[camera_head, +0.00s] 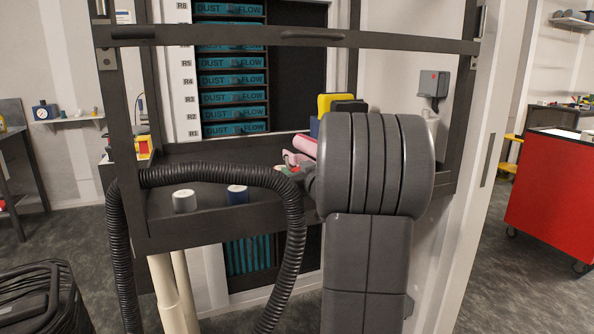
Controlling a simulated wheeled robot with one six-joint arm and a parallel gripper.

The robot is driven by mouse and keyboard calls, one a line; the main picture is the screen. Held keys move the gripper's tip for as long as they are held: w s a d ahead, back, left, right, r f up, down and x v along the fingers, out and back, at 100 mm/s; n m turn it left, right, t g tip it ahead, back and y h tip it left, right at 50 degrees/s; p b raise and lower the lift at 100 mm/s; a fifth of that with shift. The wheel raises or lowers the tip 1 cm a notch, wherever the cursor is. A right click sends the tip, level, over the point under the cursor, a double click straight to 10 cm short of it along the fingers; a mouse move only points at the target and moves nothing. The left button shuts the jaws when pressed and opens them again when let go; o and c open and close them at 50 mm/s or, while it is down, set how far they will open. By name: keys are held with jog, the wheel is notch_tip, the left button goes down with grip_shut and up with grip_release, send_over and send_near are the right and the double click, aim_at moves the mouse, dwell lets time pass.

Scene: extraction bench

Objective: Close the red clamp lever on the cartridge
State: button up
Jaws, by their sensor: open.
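Teal cartridges marked DUST FLOW sit stacked in a dark rack behind the bench; the lowest one (236,128) is beside the label R1. I cannot make out a red clamp lever on any cartridge. A pink-red piece (305,146) and a pale pink piece (294,158) lie on the bench, partly hidden by my arm; I cannot tell what they are. My large grey arm fills the centre right. My gripper is not visible, and the arm covers that part of the bench.
A black corrugated hose (296,235) arches over the bench tray (200,232). A dark bar (220,36) crosses above. A red cabinet (550,190) stands right.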

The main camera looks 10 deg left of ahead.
grip_shut()
jog(key=shift+r+p, duration=0.15)
jog(key=shift+p, duration=0.15)
